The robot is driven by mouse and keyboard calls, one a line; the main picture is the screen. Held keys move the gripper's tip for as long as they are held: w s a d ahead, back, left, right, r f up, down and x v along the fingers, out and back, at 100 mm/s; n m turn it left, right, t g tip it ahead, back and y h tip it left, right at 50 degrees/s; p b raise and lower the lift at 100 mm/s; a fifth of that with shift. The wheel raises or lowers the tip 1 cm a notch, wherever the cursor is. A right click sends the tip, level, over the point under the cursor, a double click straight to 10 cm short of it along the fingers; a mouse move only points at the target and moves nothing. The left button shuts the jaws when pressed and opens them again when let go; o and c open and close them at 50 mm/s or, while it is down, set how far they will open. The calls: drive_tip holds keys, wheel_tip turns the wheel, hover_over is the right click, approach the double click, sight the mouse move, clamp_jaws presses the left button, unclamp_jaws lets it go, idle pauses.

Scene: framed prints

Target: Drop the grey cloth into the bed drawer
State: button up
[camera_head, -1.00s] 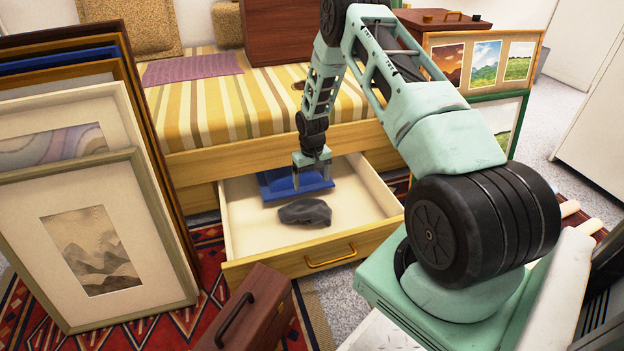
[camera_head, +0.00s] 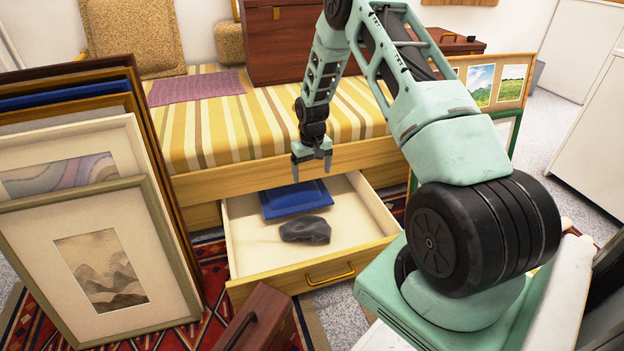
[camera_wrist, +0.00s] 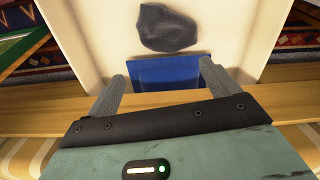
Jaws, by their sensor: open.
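The grey cloth (camera_head: 305,230) lies crumpled on the floor of the open bed drawer (camera_head: 262,268), in front of a flat blue item (camera_head: 290,200). In the wrist view the cloth (camera_wrist: 168,28) is beyond the fingertips, apart from them. The blue item (camera_wrist: 165,73) shows between and beyond the fingers. My gripper (camera_head: 311,172) is open and empty, pointing down above the back of the drawer, near the bed's front board. It also shows in the wrist view (camera_wrist: 160,80), with its fingers spread wide.
The striped bed (camera_head: 230,120) stands behind the drawer. Framed prints (camera_head: 100,260) lean at the left. A brown case (camera_head: 258,318) stands on the rug in front of the drawer. More prints (camera_head: 497,85) stand on the right. The drawer's front left floor is bare.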

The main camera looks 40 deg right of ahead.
wheel_tip(320, 180, up, 6)
drive_tip(key=p, duration=0.2)
idle(0.4)
